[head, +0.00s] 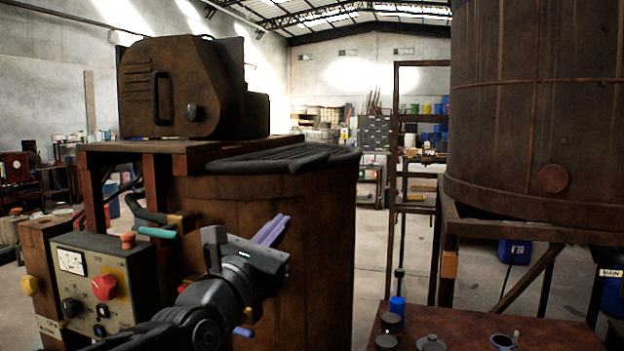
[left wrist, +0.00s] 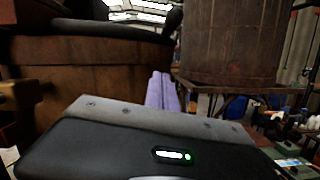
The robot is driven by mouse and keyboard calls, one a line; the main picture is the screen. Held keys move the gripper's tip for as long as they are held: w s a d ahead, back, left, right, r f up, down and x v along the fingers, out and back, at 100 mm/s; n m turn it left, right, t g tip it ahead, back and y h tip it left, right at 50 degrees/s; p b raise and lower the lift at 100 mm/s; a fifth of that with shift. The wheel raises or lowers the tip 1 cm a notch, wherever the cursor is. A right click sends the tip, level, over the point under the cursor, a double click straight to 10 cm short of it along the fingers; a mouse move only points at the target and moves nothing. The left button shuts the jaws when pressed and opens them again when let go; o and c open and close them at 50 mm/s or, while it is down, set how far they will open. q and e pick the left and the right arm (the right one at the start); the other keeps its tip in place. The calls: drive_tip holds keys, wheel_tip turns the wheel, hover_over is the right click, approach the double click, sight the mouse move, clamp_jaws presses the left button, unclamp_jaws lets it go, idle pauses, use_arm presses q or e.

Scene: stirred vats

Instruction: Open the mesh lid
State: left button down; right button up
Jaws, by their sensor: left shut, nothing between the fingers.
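The dark mesh lid (head: 290,157) lies flat over the top of the rusty brown vat (head: 315,235) in the head view. It looks closed. Its dark edge also shows at the upper left of the left wrist view (left wrist: 90,28). My left gripper (head: 272,230) is in front of the vat wall, below the lid and apart from it. Its purple fingers are shut with nothing between them; they show together in the left wrist view (left wrist: 160,92). My right gripper is in neither view.
A motor housing (head: 180,88) stands on a frame behind the vat's left side. A control box (head: 103,280) with a red knob is at lower left. A table (head: 450,325) with small jars is at lower right, below a large tank (head: 540,100) on a stand.

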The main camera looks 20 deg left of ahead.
use_arm(q)
drive_tip(key=w+r+p, duration=0.2)
drive_tip(key=w, duration=0.1)
drive_tip(key=w+d+r+p, duration=0.1)
drive_tip(key=w+r+p, duration=0.1)
drive_tip(key=w, duration=0.1)
drive_tip(key=w+d+r+p, duration=0.1)
drive_tip(key=w+r+p, duration=0.1)
drive_tip(key=w+p, duration=0.1)
drive_tip(key=shift+w+r, duration=0.1)
drive_tip(key=shift+r, duration=0.1)
idle(0.3)
drive_tip(key=shift+r, duration=0.1)
idle(0.3)
